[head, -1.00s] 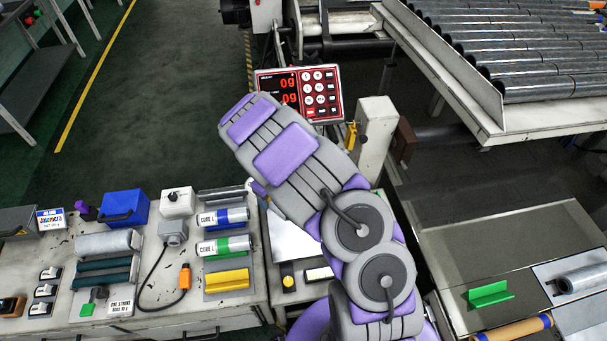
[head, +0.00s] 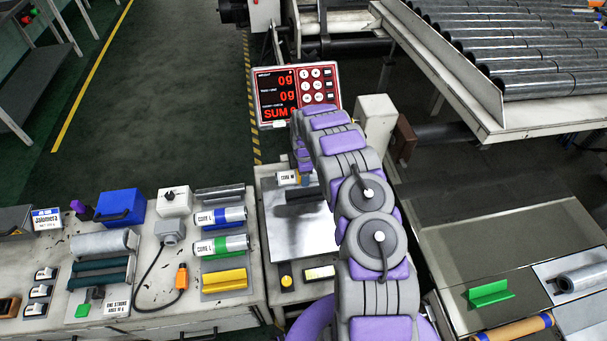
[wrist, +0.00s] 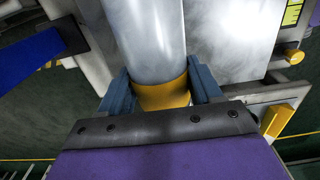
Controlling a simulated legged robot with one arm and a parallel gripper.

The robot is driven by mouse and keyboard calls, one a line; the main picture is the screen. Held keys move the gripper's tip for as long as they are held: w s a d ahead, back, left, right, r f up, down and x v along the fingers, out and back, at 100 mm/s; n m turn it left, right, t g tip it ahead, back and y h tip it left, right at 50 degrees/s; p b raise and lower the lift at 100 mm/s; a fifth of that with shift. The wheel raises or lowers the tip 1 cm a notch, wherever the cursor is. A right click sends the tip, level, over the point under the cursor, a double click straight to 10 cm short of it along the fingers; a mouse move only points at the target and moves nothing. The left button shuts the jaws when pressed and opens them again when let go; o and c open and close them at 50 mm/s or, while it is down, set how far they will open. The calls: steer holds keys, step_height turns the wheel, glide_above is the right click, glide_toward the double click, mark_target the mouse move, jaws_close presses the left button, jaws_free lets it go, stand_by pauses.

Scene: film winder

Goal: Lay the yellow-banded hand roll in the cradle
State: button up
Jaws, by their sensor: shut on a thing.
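My gripper (wrist: 160,90) is shut on the yellow-banded hand roll (wrist: 154,40). The roll is pale grey-white, and its yellow band (wrist: 163,97) sits between the two blue-grey fingers. In the head view, the roll's white labelled end (head: 287,178) shows left of my arm, over the scale's steel plate (head: 290,235); my arm hides the rest. A yellow trough-shaped holder (head: 225,281) on the left bench is empty. A green trough-shaped holder (head: 490,293) on the right table is also empty. I cannot tell which is the cradle.
Rolls with a blue band (head: 221,216) and a green band (head: 220,246) lie beside the yellow holder. A blue box (head: 122,206) and a white box (head: 174,200) stand behind. The red scale display (head: 297,93) stands at the plate's back. An orange roll (head: 513,328) lies front right.

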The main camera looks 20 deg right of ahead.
steer(key=d, duration=0.3)
steer(key=shift+w+f, duration=0.1)
steer(key=shift+f, duration=0.3)
steer(key=shift+d+f, duration=0.1)
steer(key=shift+f, duration=0.05)
steer(key=a+f+b, duration=0.2)
steer(key=a, duration=0.1)
steer(key=shift+f, duration=0.35)
steer(key=f, duration=0.2)
steer(key=d+f+b, duration=0.2)
steer(key=f, duration=0.1)
steer(key=shift+d+f, duration=0.2)
steer(key=shift+f, duration=0.4)
steer(key=shift+a+f, duration=0.2)
steer(key=shift+a, duration=0.15)
steer(key=shift+a+f, duration=0.1)
steer(key=shift+a, duration=0.6)
steer(key=shift+d, duration=0.1)
